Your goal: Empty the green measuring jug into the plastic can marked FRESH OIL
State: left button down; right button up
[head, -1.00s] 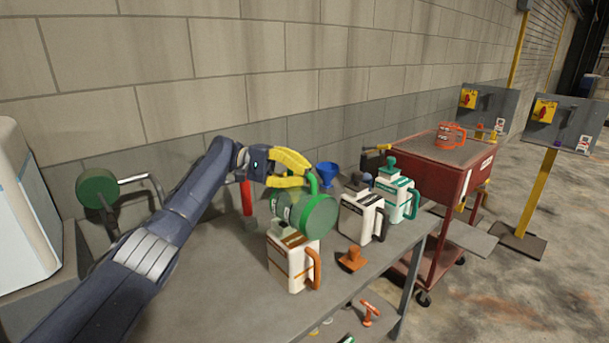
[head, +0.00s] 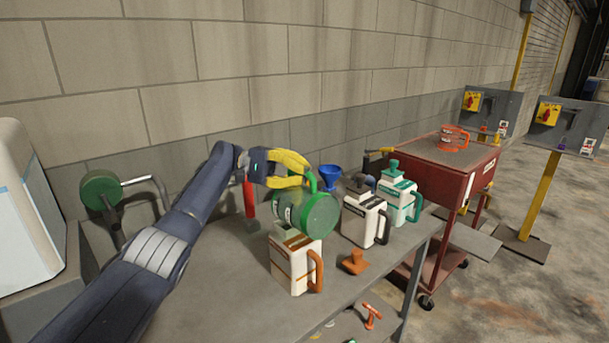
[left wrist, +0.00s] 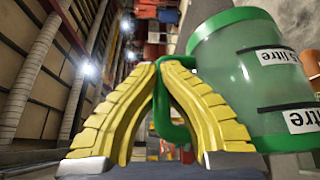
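My left gripper (head: 306,181) is shut on the handle of the green measuring jug (head: 318,216). In the left wrist view the gripper (left wrist: 162,68) closes around the green handle beside the jug's clear, labelled wall (left wrist: 245,75). The jug is tipped onto its side, its round green base towards the head camera. It is above a white can with an orange handle (head: 289,266) and hides that can's top. Any flow is hidden. Two more white cans stand behind, one black-handled (head: 362,222), one teal (head: 397,205). I cannot read which is marked FRESH OIL. My right gripper is out of view.
An orange stopper (head: 353,262) lies on the grey bench (head: 215,305) beside the orange-handled can. A blue funnel (head: 330,176) stands behind the jug. A red cart (head: 440,180) with an orange jug (head: 455,138) on top stands at the right.

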pick_arm(q)
jog(key=shift+w+a+r+g, duration=0.1)
jog(key=shift+w+a+g, duration=0.1)
jog(key=shift+g, duration=0.1)
dwell(0.6)
dwell(0.3)
